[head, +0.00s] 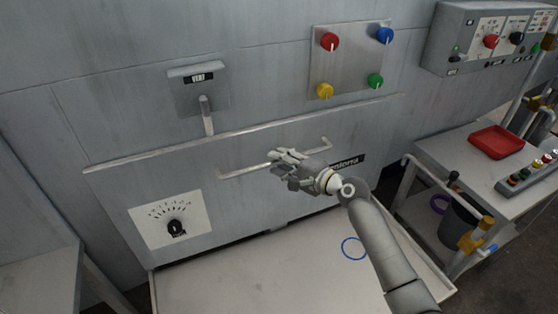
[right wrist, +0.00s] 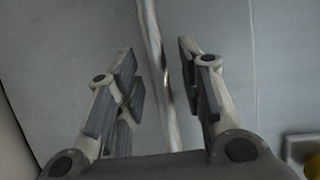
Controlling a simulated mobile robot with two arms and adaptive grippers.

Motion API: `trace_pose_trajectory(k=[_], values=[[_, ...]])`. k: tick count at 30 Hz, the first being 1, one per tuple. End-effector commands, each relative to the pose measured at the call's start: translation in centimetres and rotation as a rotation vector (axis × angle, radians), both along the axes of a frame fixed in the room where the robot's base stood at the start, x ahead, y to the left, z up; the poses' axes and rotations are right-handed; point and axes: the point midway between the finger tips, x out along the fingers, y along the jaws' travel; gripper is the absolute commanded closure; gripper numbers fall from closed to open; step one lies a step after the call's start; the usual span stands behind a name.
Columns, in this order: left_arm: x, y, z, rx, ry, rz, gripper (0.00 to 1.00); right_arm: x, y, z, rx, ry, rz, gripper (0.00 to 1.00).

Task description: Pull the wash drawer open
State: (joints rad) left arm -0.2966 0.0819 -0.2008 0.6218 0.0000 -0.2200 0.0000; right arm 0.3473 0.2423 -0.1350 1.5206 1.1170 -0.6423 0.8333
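A grey machine front (head: 240,200) stands ahead of me, and its lower panel looks flush in the head view. A thin bar handle (head: 240,172) runs slantwise across this panel, below a longer rail (head: 150,154). My right gripper (head: 274,157) is at the handle, hiding part of it. In the right wrist view the right gripper (right wrist: 160,90) is open, its fingers spread on both sides of a pale bar (right wrist: 152,45). I see a gap between the bar and both fingers. I cannot tell if this bar is the handle or the rail. My left gripper is not in view.
A vent lever (head: 206,115) and a panel of coloured knobs (head: 350,62) sit above the rail. A dial (head: 175,227) is at lower left. A pale shelf (head: 250,290) with a blue ring (head: 353,248) juts out below. A cart with a red tray (head: 496,142) stands right.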

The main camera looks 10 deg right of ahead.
Motion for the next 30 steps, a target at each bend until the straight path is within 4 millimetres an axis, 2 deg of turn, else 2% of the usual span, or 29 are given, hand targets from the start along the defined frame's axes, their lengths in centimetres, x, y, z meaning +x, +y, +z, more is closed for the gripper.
trace_pose_trajectory(k=[1,4,13,14,22,30], values=[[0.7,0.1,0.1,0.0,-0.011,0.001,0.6,0.3,0.3,0.0,0.001,0.001,0.001,0.65],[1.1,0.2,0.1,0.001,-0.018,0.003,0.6,0.7,0.6,-0.2,0.001,0.001,0.002,0.65],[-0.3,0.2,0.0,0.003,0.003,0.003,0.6,0.8,0.7,-0.2,-0.001,0.0,0.001,0.65],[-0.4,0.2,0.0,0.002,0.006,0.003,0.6,0.8,0.7,-0.2,-0.001,0.0,0.001,0.66],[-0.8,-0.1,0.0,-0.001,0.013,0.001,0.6,0.8,0.6,-0.2,-0.001,0.0,0.001,1.0],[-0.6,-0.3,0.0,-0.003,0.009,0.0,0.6,0.8,0.6,-0.2,-0.001,0.0,0.001,1.0]])
